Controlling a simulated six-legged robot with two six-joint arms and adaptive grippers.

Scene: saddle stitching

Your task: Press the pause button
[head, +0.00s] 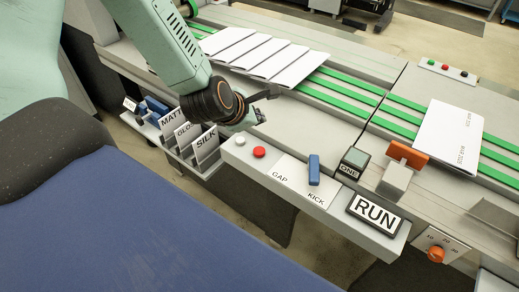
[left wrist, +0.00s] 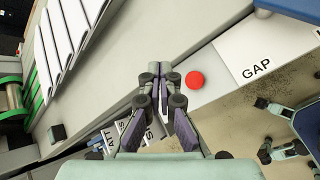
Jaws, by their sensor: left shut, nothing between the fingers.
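A red round button (head: 259,152) and a white round button (head: 240,141) sit side by side at the left end of the grey control panel (head: 228,156). Neither button carries a readable label. The red button also shows in the left wrist view (left wrist: 195,80), just right of my fingertips. My left gripper (left wrist: 161,69) is shut and empty, over the panel's left end. In the head view its wrist hangs above and behind the two buttons. The white button is not visible in the left wrist view. I cannot tell whether the fingertips touch anything.
A rack of MATT, GLOSS and SILK cards (head: 206,146) stands left of the panel. Folded sheets (head: 263,53) lie on the green-belted conveyor behind.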

